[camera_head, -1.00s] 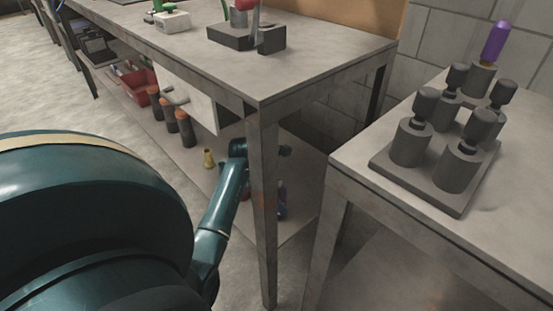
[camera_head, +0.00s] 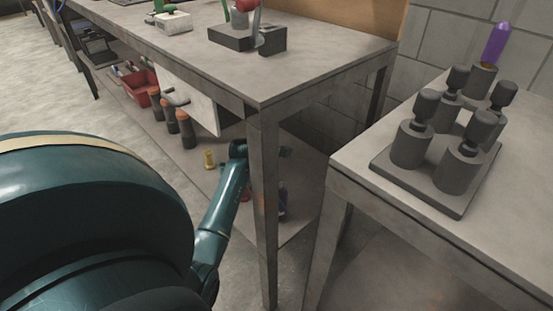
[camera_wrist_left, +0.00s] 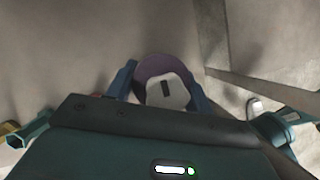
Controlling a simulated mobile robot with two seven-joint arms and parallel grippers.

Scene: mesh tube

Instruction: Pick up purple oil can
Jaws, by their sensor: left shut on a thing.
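The purple oil can (camera_wrist_left: 165,70) shows from above in the left wrist view, with a pale top and a dark slot-like mark. The fingers of my left gripper (camera_wrist_left: 164,85) sit on both sides of it, shut on it. In the head view my left arm reaches under the workbench, and the front leg hides part of it. A dark purplish shape (camera_head: 283,203) just right of that leg looks like the can, low near the lower shelf; I cannot tell whether it touches the shelf. My right gripper is not clearly seen in either view.
The workbench leg (camera_head: 264,215) stands close beside my left forearm. A second table (camera_head: 400,215) at right holds a grey block with posts and a purple-handled tool (camera_head: 496,44).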

